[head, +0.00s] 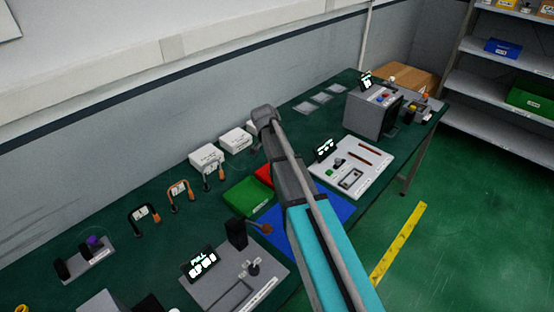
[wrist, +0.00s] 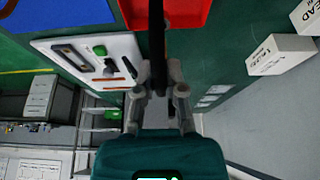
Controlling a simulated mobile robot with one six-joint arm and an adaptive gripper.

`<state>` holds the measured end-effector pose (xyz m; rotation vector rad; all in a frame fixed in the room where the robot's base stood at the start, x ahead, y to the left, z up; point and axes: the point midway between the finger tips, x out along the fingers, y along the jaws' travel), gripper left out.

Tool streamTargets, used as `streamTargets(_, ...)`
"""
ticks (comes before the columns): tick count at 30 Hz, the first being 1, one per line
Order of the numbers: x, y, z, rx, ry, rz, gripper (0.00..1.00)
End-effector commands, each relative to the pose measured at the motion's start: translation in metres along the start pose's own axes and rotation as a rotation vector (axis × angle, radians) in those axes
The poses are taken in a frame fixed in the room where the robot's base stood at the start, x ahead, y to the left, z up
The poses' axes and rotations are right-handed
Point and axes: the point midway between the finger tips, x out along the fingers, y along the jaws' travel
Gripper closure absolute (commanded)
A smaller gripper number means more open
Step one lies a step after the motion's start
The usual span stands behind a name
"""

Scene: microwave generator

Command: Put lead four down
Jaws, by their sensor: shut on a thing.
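My gripper (wrist: 161,92) is shut on a dark, bar-like thing (wrist: 157,45) that runs up between its fingers in the wrist view. I take it to be lead four, but no label on it can be read. Other leads lie on the green bench: a black one with orange (head: 145,214), an orange one (head: 180,191) and a dark one (head: 213,171). White boxes (head: 207,158) stand along the wall side; one marked "LEAD" (wrist: 311,14) shows in the wrist view.
A green tray (head: 247,196), a red tray (wrist: 187,10) and a blue mat (head: 338,207) lie near my arm. A white board with parts (wrist: 125,47) lies beyond. A grey machine (head: 372,113) stands farther along the bench. Bare bench shows between the leads and trays.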

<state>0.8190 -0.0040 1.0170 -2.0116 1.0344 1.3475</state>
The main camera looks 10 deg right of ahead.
Motion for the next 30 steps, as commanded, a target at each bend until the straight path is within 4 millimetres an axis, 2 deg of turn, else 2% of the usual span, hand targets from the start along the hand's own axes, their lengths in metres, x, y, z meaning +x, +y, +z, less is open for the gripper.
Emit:
streamTargets(16, 0.006, -0.004, 0.000, -0.001, 0.000, 0.000, 1.00)
streamTargets(21, 0.019, -0.010, -0.001, -0.001, 0.000, 0.000, 1.00)
streamTargets(30, 0.040, -0.009, 0.009, -0.001, 0.000, -0.001, 1.00)
